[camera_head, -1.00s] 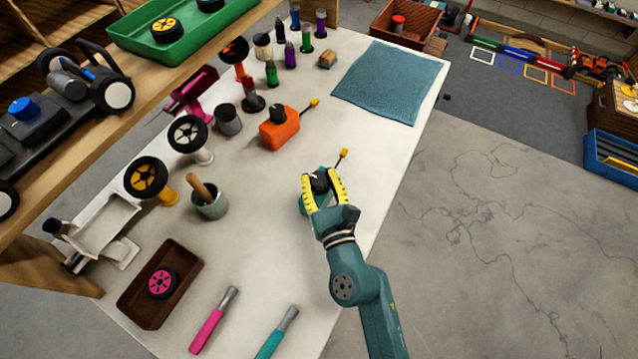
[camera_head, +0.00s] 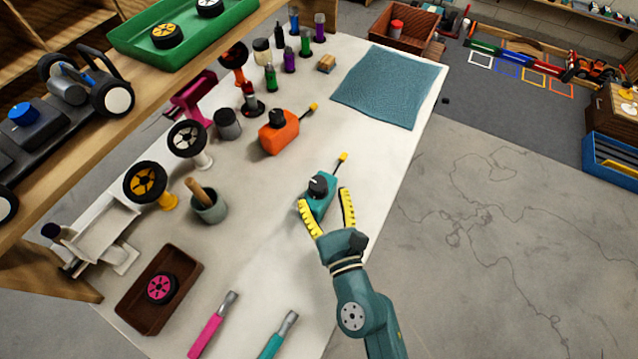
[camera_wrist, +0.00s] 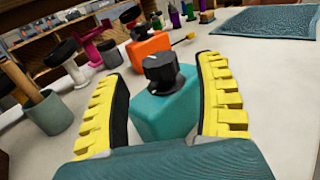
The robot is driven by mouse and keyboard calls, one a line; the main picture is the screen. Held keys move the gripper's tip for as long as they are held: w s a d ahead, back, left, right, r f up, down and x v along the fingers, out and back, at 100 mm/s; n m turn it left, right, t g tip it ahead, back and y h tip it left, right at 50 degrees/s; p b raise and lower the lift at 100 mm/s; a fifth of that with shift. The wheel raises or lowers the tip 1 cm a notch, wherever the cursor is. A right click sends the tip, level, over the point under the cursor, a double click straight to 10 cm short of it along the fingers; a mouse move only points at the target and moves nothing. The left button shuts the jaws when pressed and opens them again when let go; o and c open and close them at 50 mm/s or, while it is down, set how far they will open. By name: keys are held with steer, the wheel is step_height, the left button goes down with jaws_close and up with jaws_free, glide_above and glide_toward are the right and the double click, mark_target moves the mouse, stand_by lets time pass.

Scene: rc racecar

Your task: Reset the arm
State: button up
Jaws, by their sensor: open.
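My gripper (camera_head: 326,210) is open and empty, with its yellow ridged fingers spread apart above the white table. In the wrist view, the teal box (camera_wrist: 166,112) shows upright between the two fingers, with a gap on each side. My gripper (camera_wrist: 166,100) hides its lower front in that view.
An orange controller (camera_head: 279,136) stands behind the teal one. A cup with a wooden handle (camera_head: 209,207), wheels on stands (camera_head: 187,139), a brown tray (camera_head: 148,317) and two screwdriver-like tools (camera_head: 213,325) are at left and front. The blue cloth (camera_head: 390,86) lies at the back right.

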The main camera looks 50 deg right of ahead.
steer(key=v, duration=0.3)
steer(key=shift+s+a, duration=0.2)
stand_by(0.3)
